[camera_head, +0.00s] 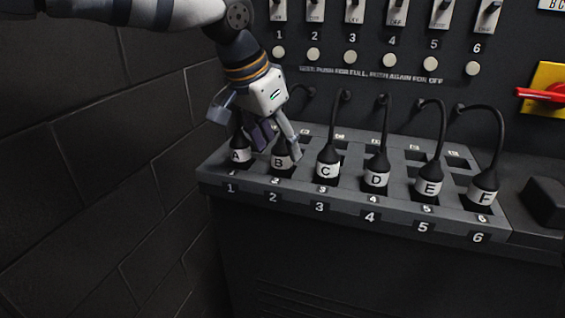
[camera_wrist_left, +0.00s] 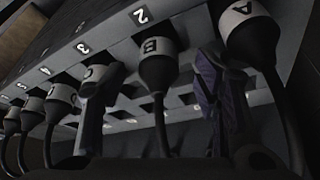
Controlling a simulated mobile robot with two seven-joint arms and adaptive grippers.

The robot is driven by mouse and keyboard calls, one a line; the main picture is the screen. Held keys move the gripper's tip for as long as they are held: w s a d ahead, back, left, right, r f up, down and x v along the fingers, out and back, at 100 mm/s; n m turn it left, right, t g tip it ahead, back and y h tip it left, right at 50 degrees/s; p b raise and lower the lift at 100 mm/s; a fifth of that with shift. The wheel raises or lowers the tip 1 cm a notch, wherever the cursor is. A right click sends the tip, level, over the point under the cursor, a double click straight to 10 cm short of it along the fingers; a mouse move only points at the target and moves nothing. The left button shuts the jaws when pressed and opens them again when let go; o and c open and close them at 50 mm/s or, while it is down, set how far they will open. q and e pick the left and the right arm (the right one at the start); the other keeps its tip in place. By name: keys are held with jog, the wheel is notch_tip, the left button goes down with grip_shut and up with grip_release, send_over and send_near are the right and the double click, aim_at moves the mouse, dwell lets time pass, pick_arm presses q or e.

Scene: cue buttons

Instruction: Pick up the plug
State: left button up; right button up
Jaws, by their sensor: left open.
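Several black plugs with white lettered bands stand in a row in numbered slots of a grey panel (camera_head: 345,200). Plug A (camera_head: 239,155), plug B (camera_head: 281,162), plug C (camera_head: 327,169), plug D (camera_head: 376,178), plug E (camera_head: 430,187) and plug F (camera_head: 483,195) each have a black cable. My left gripper (camera_head: 279,144) is open over plug B. In the left wrist view, plug B (camera_wrist_left: 158,62) shows between the two spread fingers, with plug A (camera_wrist_left: 250,30) to the right. One finger partly hides plug C there. My right gripper is not in view.
Switches (camera_head: 354,14) and round pale buttons (camera_head: 351,57), numbered 1 to 6, line the upright panel behind. A red handle on a yellow plate (camera_head: 548,88) is at right. A dark brick wall (camera_head: 95,170) stands close at left. Neighbouring plugs and cables leave little side room.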

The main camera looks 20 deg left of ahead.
pick_arm(q)
jog(key=x, duration=0.3)
jog(key=shift+r, duration=0.1)
jog(key=shift+c, duration=0.5)
jog(key=c, duration=1.2)
jog(key=shift+r, duration=0.3)
notch_tip(320, 180, up, 3)
jog(key=s+d+r, duration=0.7)
jog(key=s+r, duration=0.2)
jog(key=s, duration=0.3)
jog(key=shift+d+r, duration=0.15)
jog(key=shift+r, duration=0.05)
